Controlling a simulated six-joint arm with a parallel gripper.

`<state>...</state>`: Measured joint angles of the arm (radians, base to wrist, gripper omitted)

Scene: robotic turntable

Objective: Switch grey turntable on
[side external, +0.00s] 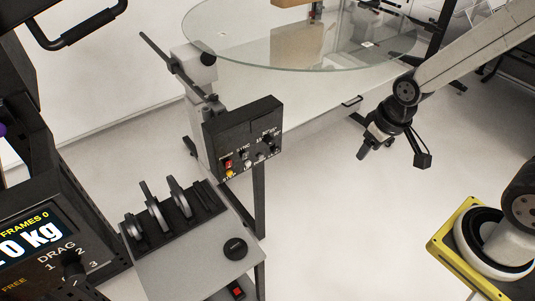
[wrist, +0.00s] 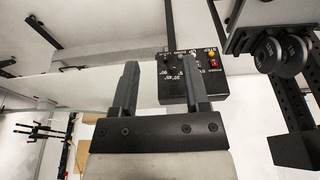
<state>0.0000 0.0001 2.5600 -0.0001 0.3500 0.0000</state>
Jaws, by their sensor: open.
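The turntable's black control box (side external: 243,138) hangs below the round glass top (side external: 300,66) in the side view. Its front carries a red switch (side external: 228,163), a yellow button (side external: 229,173) and several knobs. The box also shows in the wrist view (wrist: 196,88), upside down, beyond my fingertips, with the red switch (wrist: 213,63) at its right side. My gripper (side external: 362,152) is right of the box in the side view, well apart from it. In the wrist view my gripper (wrist: 161,72) has its fingers apart with nothing between them.
A grey stand (side external: 190,265) with black weight plates (side external: 157,210) is below and left of the box. A scale display (side external: 32,240) is at the left edge. The pale floor between my gripper and the box looks clear.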

